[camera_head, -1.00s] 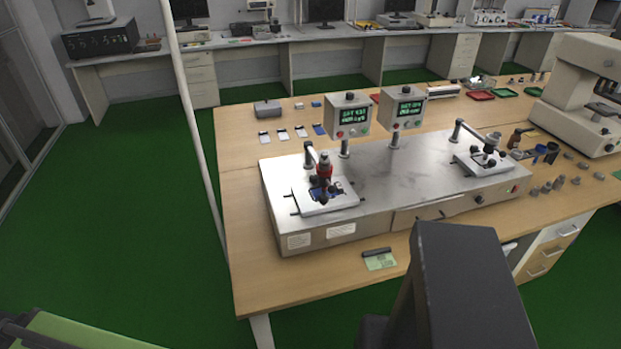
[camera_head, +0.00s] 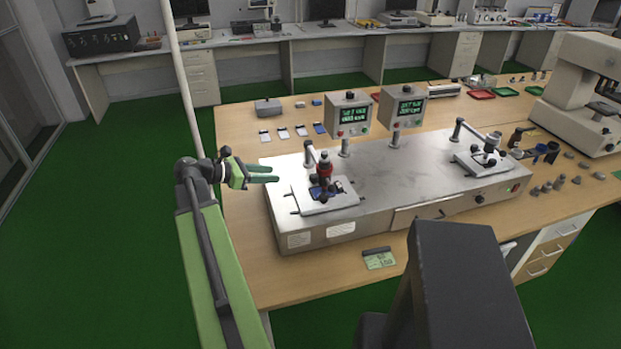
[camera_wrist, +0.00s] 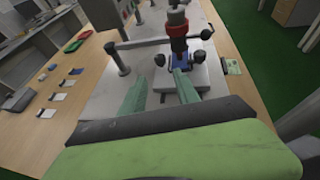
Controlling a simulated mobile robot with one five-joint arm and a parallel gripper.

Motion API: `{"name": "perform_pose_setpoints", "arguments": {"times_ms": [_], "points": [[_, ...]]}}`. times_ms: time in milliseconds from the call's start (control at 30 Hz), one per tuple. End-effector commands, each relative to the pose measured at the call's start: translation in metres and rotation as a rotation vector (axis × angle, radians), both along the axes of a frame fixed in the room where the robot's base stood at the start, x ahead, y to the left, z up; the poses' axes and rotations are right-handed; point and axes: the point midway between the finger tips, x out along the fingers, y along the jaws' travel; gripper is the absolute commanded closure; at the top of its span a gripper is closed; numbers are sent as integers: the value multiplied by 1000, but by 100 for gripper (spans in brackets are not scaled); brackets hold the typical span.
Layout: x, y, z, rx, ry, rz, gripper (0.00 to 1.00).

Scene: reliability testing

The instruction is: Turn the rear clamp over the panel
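The left test fixture (camera_head: 326,200) holds a small blue panel (camera_head: 345,186) on a light plate, under a red-collared press head (camera_head: 324,169). Dark knobs stand around the panel; I cannot tell which is the rear clamp or whether it lies over the panel. In the wrist view the blue panel (camera_wrist: 188,92) shows beyond the fingers, below the press head (camera_wrist: 177,28), with a black knob (camera_wrist: 160,60) at its left. My gripper (camera_head: 278,173) is open and empty, left of the fixture. Its two green fingers (camera_wrist: 160,80) are apart in the wrist view.
The metal tester box (camera_head: 390,190) fills the middle of the wooden bench (camera_head: 240,245). Two display boxes (camera_head: 349,115) stand behind it on posts. A second fixture (camera_head: 483,160) is at the right. A pale pole (camera_head: 179,75) rises behind my arm.

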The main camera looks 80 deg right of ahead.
Motion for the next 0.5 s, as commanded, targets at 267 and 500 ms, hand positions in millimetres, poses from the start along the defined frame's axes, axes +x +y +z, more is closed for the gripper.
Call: {"name": "perform_pose_setpoints", "arguments": {"times_ms": [267, 500], "points": [[-49, -35, -31, -1, -2, -4, 62], [-92, -68, -53, -2, -3, -3, 62]]}}
